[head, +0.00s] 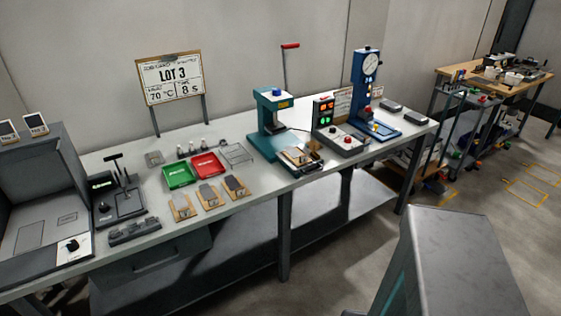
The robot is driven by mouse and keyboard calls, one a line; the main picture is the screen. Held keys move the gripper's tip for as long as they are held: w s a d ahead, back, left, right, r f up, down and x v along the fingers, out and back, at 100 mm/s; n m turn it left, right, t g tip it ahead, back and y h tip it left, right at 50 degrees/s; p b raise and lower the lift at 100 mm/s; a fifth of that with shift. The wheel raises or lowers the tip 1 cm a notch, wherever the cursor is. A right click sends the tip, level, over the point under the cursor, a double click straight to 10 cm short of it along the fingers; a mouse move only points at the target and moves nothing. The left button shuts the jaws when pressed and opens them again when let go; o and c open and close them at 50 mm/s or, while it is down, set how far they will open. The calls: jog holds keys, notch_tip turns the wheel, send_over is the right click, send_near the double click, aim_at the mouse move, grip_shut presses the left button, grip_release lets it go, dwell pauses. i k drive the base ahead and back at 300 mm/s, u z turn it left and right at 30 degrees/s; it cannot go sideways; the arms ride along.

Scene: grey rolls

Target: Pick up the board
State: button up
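Three small tan boards lie in a row near the front edge of the bench: a left one (181,215), a middle one (214,204) and a right one (241,193). Each carries a greyish piece on top. Another flat, tan-edged plate (293,162) lies on the base of the teal press (272,125). A white sign board (170,92) reading "LOT 3", 70 °C and 8 s stands on two posts at the back. I cannot tell which of these is the board meant. My gripper is not in view.
A green tray (178,175) and red tray (207,165) sit behind the boards, with a wire rack (237,153) beside them. A blue gauge press (364,85) and control box (338,135) stand right. A grey open hood (42,190) fills the left end. Floor shows at right.

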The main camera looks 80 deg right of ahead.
aim_at(296, 156)
jog(key=u, duration=0.2)
jog(key=k, duration=0.25)
jog(key=u, duration=1.4)
jog(key=k, duration=2.6)
jog(key=z, duration=0.05)
